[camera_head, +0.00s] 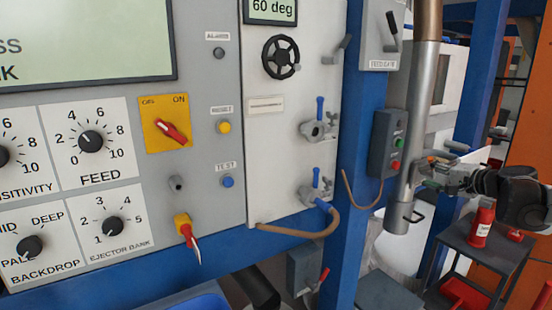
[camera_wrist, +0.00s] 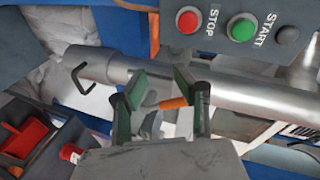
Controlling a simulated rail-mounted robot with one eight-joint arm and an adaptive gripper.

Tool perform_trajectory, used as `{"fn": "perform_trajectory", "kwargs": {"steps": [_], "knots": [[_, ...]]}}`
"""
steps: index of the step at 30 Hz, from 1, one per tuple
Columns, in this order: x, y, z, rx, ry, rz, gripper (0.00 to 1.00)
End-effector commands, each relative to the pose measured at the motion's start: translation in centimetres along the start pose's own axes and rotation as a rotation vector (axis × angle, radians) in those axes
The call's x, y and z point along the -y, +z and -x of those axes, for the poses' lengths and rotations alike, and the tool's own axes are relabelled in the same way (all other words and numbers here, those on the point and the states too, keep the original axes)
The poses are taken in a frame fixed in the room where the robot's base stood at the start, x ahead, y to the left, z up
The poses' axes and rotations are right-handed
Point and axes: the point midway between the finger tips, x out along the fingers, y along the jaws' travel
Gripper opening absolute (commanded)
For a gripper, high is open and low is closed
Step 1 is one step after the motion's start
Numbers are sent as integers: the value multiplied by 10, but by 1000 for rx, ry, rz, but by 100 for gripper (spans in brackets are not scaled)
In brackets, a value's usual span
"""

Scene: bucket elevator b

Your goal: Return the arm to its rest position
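My gripper (camera_head: 424,173) is at the right of the head view, at the end of my dark arm. It points left and is close beside the steel pipe (camera_head: 402,195); I cannot tell whether they touch. In the wrist view its two green-edged fingers (camera_wrist: 160,93) stand apart. The steel pipe (camera_wrist: 240,98) runs across behind them. A small orange piece (camera_wrist: 172,103) shows in the gap between the fingers; I cannot tell whether it is near or far. Nothing is clearly held.
The stop/start box (camera_head: 390,143) on the blue post (camera_head: 357,150) is just left of my gripper. A dark cart (camera_head: 485,250) with a red bottle (camera_head: 482,227) stands below my arm. An orange upright (camera_head: 525,110) is behind the arm. The control panel (camera_head: 210,100) fills the left.

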Motion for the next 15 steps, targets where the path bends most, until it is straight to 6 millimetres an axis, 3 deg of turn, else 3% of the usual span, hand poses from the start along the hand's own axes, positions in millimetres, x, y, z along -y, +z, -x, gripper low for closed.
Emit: {"fn": "perform_trajectory", "kwargs": {"steps": [1, 6, 15], "knots": [[9, 22, 1, 21, 27, 27, 28], [26, 92, 10, 83, 129, 131, 28], [35, 205, 46, 178, 297, 337, 28]]}}
